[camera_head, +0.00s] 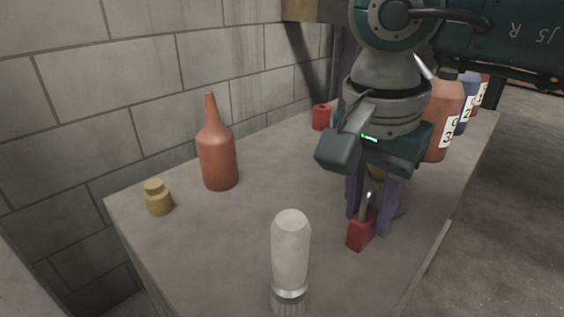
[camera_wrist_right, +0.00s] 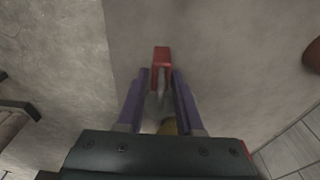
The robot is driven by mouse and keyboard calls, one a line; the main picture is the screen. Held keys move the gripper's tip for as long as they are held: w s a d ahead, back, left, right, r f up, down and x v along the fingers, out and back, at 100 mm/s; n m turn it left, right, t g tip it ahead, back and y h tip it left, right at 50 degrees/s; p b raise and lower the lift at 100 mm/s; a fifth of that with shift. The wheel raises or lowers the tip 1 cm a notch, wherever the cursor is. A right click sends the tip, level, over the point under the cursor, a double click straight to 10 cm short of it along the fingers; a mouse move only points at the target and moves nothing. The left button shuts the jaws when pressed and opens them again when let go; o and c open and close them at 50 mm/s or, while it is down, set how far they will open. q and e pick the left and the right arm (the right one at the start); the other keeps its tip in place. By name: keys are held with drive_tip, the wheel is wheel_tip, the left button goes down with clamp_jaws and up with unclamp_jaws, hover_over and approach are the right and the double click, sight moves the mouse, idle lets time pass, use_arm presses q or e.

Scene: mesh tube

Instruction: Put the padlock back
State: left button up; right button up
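The padlock (camera_head: 360,232) has a red body and a grey metal shackle. It is on or just above the table, near the right edge. My right gripper (camera_head: 372,225) points down over it, with its two purple fingers on either side of the shackle. In the right wrist view the red padlock body (camera_wrist_right: 162,55) shows between and just beyond the fingertips (camera_wrist_right: 161,73). Small gaps seem to show beside the shackle, so the fingers look open around it. My left gripper is out of view.
An orange bottle (camera_head: 217,158), a small yellow jar (camera_head: 158,198), a red can (camera_head: 321,117) and a pale rounded cylinder (camera_head: 290,250) stand on the table (camera_head: 240,222). Numbered bottles (camera_head: 441,120) stand at the back right. Something yellow (camera_head: 377,172) is partly hidden behind my gripper.

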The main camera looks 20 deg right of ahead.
drive_tip(key=o, duration=0.3)
drive_tip(key=shift+r, duration=0.1)
drive_tip(key=shift+r+p, duration=0.3)
drive_tip(key=r, duration=0.3)
drive_tip(key=a+r+p, duration=0.1)
drive_tip(key=r, duration=0.3)
drive_tip(key=r+p, duration=0.1)
drive_tip(key=r, duration=0.2)
drive_tip(key=shift+s+a+r, duration=0.25)
drive_tip(key=shift+r, duration=0.15)
drive_tip(key=shift+s+r, duration=0.1)
drive_tip(key=shift+r, duration=0.25)
drive_tip(key=shift+a, duration=0.1)
